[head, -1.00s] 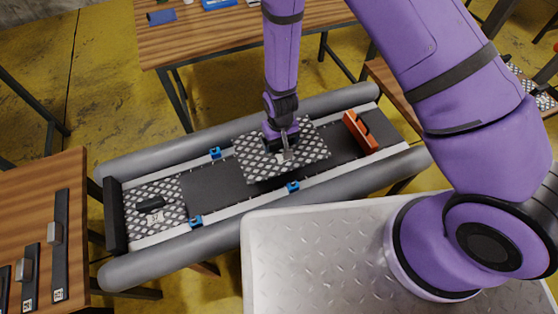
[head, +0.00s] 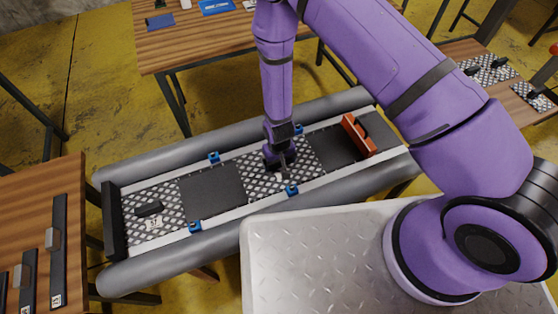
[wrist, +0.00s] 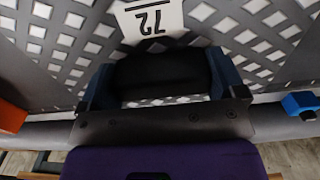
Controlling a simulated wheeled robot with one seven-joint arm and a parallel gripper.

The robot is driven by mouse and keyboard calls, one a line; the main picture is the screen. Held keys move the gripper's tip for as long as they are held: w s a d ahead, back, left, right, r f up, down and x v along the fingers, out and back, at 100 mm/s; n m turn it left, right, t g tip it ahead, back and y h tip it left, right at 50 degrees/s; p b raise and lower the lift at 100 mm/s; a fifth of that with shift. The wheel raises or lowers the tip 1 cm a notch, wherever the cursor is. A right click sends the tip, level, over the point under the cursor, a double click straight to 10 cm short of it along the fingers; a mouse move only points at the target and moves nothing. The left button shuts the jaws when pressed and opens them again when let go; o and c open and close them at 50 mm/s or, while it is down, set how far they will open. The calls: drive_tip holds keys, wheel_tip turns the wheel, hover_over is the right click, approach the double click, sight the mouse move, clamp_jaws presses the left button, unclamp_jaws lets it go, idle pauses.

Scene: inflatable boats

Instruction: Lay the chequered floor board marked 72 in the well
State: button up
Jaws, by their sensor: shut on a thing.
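The chequered floor board (head: 304,152) is in the middle of the boat's well, between the two pale side rails, and lies along their direction. In the wrist view its label 72 (wrist: 147,18) shows above the board's black handle (wrist: 160,70). My gripper (head: 280,163) is shut on that handle, one finger on each side; it also shows in the wrist view (wrist: 155,92). The board looks level and down at the floor; I cannot tell whether a small gap is left under it. My gripper hides part of the board in the head view.
Another chequered board (head: 170,194) with a black handle lies at the well's left end. Bare dark floor (head: 212,188) shows left of board 72 and also to its right. An orange thwart-like piece (head: 357,136) crosses the right end. Blue clips (head: 292,190) sit along the rails.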

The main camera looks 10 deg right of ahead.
drive_tip(key=o, duration=0.9)
drive_tip(key=shift+f, duration=0.15)
drive_tip(key=shift+o, duration=0.2)
wheel_tip(320, 180, up, 12)
drive_tip(key=shift+r, duration=0.25)
